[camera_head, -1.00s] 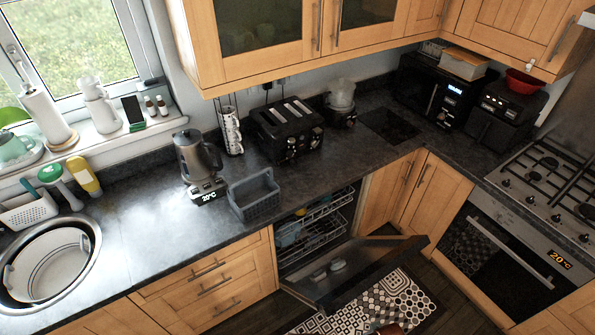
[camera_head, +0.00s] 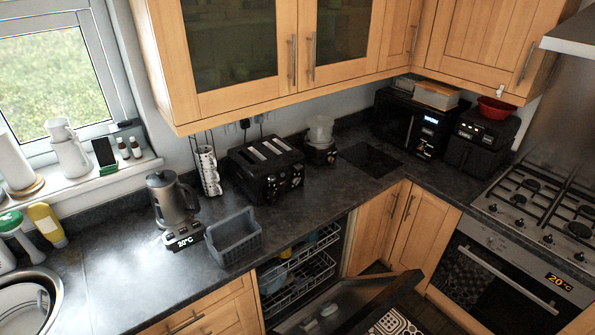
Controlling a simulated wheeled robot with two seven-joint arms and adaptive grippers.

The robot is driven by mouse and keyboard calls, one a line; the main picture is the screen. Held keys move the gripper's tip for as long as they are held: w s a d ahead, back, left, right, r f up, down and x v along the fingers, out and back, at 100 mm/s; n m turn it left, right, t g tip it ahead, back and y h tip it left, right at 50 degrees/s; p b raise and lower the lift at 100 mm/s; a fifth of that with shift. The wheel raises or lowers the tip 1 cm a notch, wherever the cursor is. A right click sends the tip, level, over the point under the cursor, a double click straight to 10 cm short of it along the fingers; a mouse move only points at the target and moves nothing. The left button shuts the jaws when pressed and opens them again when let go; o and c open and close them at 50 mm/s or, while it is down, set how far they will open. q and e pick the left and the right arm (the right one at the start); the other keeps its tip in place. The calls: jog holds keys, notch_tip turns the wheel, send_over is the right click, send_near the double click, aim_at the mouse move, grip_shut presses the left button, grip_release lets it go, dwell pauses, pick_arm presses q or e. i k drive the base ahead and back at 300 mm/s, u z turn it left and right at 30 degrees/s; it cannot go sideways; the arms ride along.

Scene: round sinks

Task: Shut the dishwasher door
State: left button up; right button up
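The dishwasher door (camera_head: 345,306) hangs open below the counter, tilted outward toward the bottom of the head view. Its lower part is cut off by the frame edge. The dishwasher racks (camera_head: 300,277) show inside the opening, with a few dishes in them. A dark end of the door (camera_head: 392,296) sticks out to the right, in front of the cabinets. Neither of my grippers shows in this view, so I cannot see their state.
The dark counter (camera_head: 110,260) carries a kettle (camera_head: 172,200), a grey basket (camera_head: 233,237) and a toaster (camera_head: 265,170). A patterned mat (camera_head: 397,323) lies on the floor by the door. The oven (camera_head: 500,280) stands at the right, under the hob.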

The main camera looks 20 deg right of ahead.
aim_at(362, 301)
jog(key=k, duration=0.95)
jog(key=z, duration=1.2)
jog(key=i, duration=1)
